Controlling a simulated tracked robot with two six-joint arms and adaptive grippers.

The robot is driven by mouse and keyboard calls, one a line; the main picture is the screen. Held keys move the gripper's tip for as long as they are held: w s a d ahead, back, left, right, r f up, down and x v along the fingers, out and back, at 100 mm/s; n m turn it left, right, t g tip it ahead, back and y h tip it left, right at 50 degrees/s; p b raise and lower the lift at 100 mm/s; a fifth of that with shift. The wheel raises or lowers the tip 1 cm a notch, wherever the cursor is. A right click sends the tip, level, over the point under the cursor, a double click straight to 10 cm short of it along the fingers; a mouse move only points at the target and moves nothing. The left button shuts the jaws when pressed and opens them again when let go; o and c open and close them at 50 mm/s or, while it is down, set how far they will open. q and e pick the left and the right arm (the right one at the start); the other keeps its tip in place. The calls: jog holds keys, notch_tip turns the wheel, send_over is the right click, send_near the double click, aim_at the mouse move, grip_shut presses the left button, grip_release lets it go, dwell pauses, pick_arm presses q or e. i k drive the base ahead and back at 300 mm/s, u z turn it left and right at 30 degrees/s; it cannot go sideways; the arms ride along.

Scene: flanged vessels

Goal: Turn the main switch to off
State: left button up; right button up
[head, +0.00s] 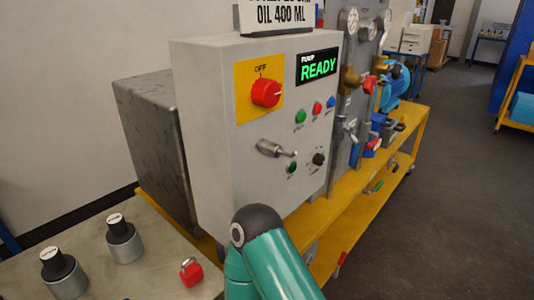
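The main switch is a red rotary knob (265,93) on a yellow plate (243,107) at the upper left of the grey control cabinet's front (225,170). "OFF" is printed above the knob. A pale mark on the knob seems to point to the right, away from the OFF label. A teal arm of mine with a dark joint rises at the bottom centre, in front of the cabinet's lower part. Neither of my grippers shows, and nothing touches the knob.
A display (318,67) reads "PUMP READY". Below it are green, red and blue buttons, a metal handle (275,149) and a black knob (318,159). A red padlock (191,272) lies on the left table (150,275).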

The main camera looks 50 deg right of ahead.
aim_at(266, 92)
jog(key=z, duration=0.1)
jog(key=k, duration=0.35)
jog(key=u, duration=1.55)
jog(key=i, duration=0.1)
jog(key=z, duration=3.2)
jog(key=k, duration=1.4)
jog(key=u, duration=0.2)
jog(key=i, duration=1.5)
jog(key=u, duration=0.05)
